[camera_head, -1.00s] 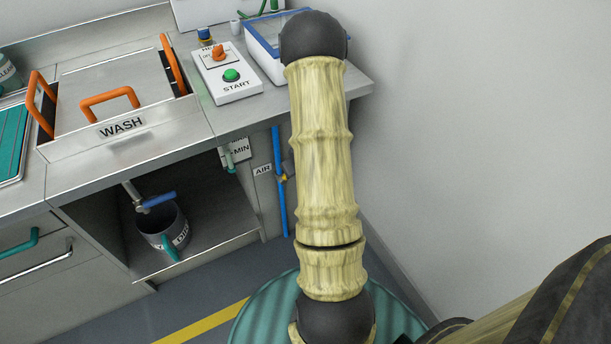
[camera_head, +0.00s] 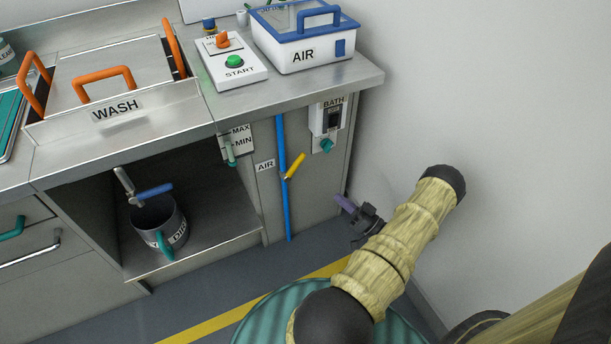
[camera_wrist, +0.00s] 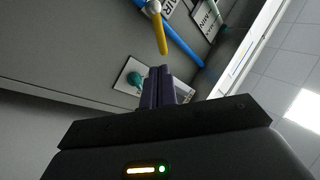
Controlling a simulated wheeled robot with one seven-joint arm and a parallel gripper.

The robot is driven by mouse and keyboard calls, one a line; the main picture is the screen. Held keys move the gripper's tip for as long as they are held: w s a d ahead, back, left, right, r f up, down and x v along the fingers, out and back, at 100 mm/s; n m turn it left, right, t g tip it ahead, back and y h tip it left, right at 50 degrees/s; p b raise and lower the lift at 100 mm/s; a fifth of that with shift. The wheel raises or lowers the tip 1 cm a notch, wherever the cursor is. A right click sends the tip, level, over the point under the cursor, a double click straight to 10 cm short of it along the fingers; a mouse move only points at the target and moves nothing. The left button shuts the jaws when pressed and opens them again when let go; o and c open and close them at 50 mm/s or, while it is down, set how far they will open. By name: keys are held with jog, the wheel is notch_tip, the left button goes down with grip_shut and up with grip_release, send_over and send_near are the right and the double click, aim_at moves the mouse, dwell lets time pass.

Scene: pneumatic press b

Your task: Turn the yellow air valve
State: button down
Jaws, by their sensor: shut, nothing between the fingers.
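The yellow air valve (camera_head: 294,166) is a small lever on the blue vertical pipe (camera_head: 283,205), on the cabinet front beside the AIR label (camera_head: 265,165). Its handle slants up to the right, away from the pipe. My gripper (camera_head: 341,199) is to the right of the valve and lower in the picture, apart from it. Its dark purple fingers are shut and empty. In the wrist view the yellow handle (camera_wrist: 159,33) shows just beyond the shut fingertips (camera_wrist: 158,70), with a gap between.
A BATH switch panel (camera_head: 328,118) with a teal knob sits right of the valve. A MAX/MIN gauge (camera_head: 236,143) is to the left. The wall is close on the right.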

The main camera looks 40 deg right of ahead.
jog(key=shift+r, duration=0.1)
jog(key=b, duration=0.3)
send_near(294, 167)
jog(key=d+x, duration=0.1)
jog(key=x, duration=0.5)
jog(key=shift+d+r, duration=0.2)
jog(key=shift+d, duration=0.1)
jog(key=shift+w+d+r, duration=0.1)
